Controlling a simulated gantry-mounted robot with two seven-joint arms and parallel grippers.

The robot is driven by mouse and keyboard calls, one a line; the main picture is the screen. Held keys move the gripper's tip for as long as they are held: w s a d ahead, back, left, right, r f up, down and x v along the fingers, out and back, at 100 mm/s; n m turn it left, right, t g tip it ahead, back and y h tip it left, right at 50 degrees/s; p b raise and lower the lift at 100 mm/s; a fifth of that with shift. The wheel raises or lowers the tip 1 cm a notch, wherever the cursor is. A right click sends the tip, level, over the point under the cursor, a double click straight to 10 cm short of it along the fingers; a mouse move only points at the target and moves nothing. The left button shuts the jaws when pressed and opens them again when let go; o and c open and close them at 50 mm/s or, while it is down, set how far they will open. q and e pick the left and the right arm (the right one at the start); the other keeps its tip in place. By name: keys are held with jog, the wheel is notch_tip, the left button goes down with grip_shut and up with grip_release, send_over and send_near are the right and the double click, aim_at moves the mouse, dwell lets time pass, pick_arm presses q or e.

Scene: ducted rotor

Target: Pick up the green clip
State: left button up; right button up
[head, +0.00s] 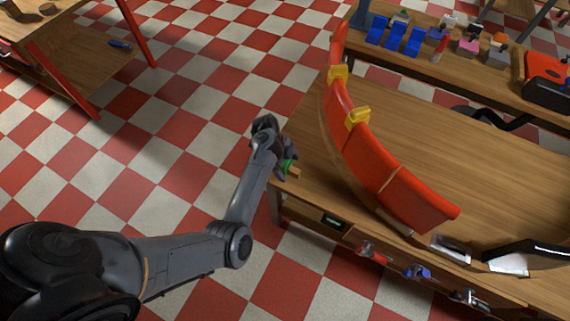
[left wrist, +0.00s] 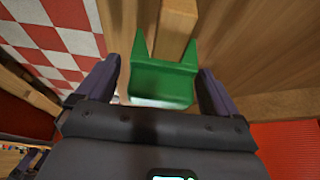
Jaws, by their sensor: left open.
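The green clip (left wrist: 162,82) shows large in the left wrist view, with two pointed prongs facing away from my gripper. It sits at a wooden strip (left wrist: 176,22) by the table's underside or edge; I cannot tell exactly how it is attached. My left gripper (left wrist: 155,85) is open, with one finger on each side of the clip and small gaps visible. In the head view the clip (head: 287,166) is a small green patch at the left edge of the wooden table, partly hidden by my left gripper (head: 286,162). My right gripper is not in view.
A curved red duct segment (head: 385,170) with yellow clips (head: 357,117) stands on the table (head: 470,150). Blue bins (head: 393,36) and small parts stand on a back bench. Tools (head: 418,271) hang along the table's front edge. Checkered floor lies open to the left.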

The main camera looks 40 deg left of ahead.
aim_at(289, 166)
pick_arm(q)
jog(key=c, duration=1)
jog(key=shift+c, duration=0.2)
jog(key=shift+r, duration=0.15)
jog(key=shift+r, duration=0.5)
jog(key=r, duration=0.3)
jog(key=shift+w+d+r, duration=0.1)
jog(key=shift+w+d, duration=0.05)
jog(key=shift+d, duration=0.2)
jog(key=w+d+r+p, duration=0.3)
jog(key=d+r+p, duration=0.1)
jog(key=d+r, duration=0.6)
jog(key=shift+w+d+r+p, duration=0.15)
jog(key=shift+w+r+p, duration=0.2)
jog(key=shift+r, duration=0.4)
